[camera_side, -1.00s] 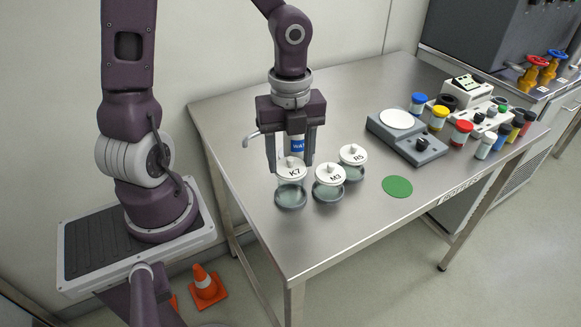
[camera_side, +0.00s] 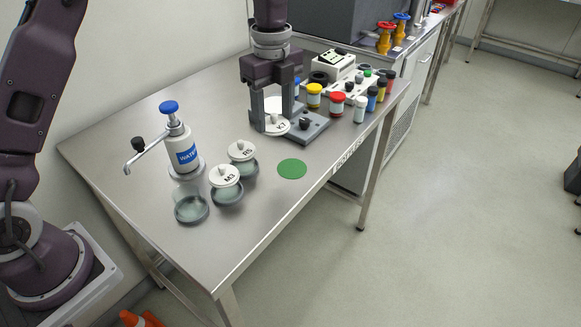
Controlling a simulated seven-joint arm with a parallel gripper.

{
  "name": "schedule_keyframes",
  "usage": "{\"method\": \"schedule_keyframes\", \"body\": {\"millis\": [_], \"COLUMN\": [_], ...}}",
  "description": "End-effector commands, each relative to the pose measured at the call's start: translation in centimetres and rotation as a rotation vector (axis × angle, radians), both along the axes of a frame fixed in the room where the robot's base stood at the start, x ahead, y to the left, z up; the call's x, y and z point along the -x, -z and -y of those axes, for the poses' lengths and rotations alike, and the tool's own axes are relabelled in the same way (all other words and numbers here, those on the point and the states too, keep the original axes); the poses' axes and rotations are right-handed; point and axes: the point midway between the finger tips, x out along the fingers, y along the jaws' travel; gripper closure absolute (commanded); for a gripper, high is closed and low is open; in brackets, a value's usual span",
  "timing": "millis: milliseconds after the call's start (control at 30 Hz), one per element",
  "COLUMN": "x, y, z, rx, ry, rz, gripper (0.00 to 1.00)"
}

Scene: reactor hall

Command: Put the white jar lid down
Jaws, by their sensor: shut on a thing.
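The white jar lid marked K7 (camera_side: 277,128) is held between the fingers of my gripper (camera_side: 273,115), which is shut on it. The lid is in front of the grey flat device (camera_side: 312,130), over its left part. I cannot tell how high above the table it hangs. The open glass jar (camera_side: 191,209) stands without a lid at the front left of the table. Beside it are jar M3 (camera_side: 227,193) and jar R5 (camera_side: 244,165), each with its white lid on. A flat green disc (camera_side: 292,168) lies bare on the table.
The WATER pump bottle (camera_side: 182,145) stands behind the jars, its spout pointing left. Several small coloured-cap bottles, such as the red one (camera_side: 337,104), and a white instrument (camera_side: 335,65) crowd the right end. The steel table (camera_side: 255,215) is clear around the green disc.

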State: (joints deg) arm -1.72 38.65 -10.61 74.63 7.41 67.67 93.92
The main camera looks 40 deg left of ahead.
Motion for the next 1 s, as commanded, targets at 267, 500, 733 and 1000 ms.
{"method": "schedule_keyframes", "body": {"millis": [267, 500, 733, 1000], "x": [-2.3, -2.4, -2.4, -2.4], "y": [4.6, 8.8, 12.2, 12.3], "z": [2.7, 2.7, 2.7, 2.7], "rx": [0.000, 0.002, 0.003, 0.003], "ry": [0.020, 0.020, 0.019, 0.020], "rz": [-0.003, 0.000, 0.002, 0.003], "gripper": [0.84, 0.84, 0.84, 0.84]}}
